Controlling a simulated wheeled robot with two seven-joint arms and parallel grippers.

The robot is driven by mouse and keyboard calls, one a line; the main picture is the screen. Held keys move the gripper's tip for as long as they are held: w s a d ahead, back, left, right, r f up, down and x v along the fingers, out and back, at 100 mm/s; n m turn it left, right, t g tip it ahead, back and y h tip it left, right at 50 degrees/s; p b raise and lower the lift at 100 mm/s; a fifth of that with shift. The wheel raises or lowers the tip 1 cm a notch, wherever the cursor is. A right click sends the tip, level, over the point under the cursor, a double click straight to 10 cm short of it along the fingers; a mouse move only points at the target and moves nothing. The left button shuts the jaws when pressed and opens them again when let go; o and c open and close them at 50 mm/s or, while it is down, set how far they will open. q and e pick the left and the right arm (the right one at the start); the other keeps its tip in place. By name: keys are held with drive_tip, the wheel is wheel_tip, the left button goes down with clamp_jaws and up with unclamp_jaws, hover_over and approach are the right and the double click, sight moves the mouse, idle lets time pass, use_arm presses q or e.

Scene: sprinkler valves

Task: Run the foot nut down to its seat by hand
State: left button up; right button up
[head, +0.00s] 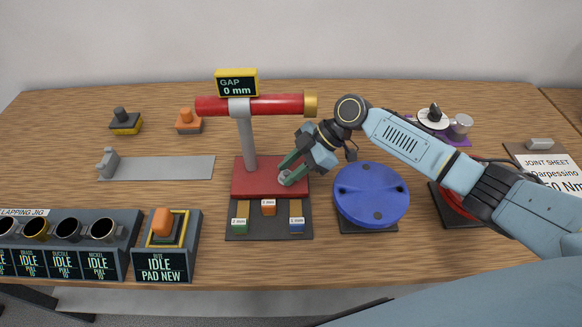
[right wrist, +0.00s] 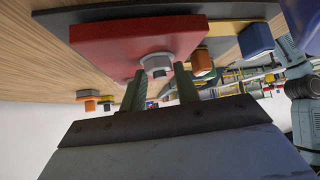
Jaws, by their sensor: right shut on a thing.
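The foot nut (head: 284,178) is a small grey nut on the red base plate (head: 252,180) of a stand. A grey post rises from this base to a red pipe (head: 275,104) with a brass end. My right gripper (head: 289,174) reaches down to the nut from the right. In the right wrist view, the grey nut (right wrist: 156,62) sits against the red plate between the two green fingertips of my gripper (right wrist: 158,80), which is shut on it. Whether the nut touches its seat is hard to tell. My left gripper is not in view.
A gap display (head: 237,83) above the pipe reads 0 mm. Green, orange and blue blocks (head: 268,208) lie in front of the base. A blue round disc (head: 371,195) stands right of it, under my right arm.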

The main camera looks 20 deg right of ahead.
drive_tip(key=shift+w+f+n+g+b, duration=0.1)
drive_tip(key=shift+f+n+g+b, duration=0.2)
drive_tip(key=shift+b, duration=0.5)
drive_tip(key=shift+r+n+g+b, duration=0.3)
drive_tip(key=shift+n+b, duration=0.1)
drive_tip(key=shift+b, duration=0.05)
drive_tip(key=o, duration=0.9)
drive_tip(key=shift+o, duration=0.2)
drive_tip(key=v, duration=1.3)
drive_tip(key=shift+d+r, duration=0.15)
drive_tip(key=shift+r, duration=0.05)
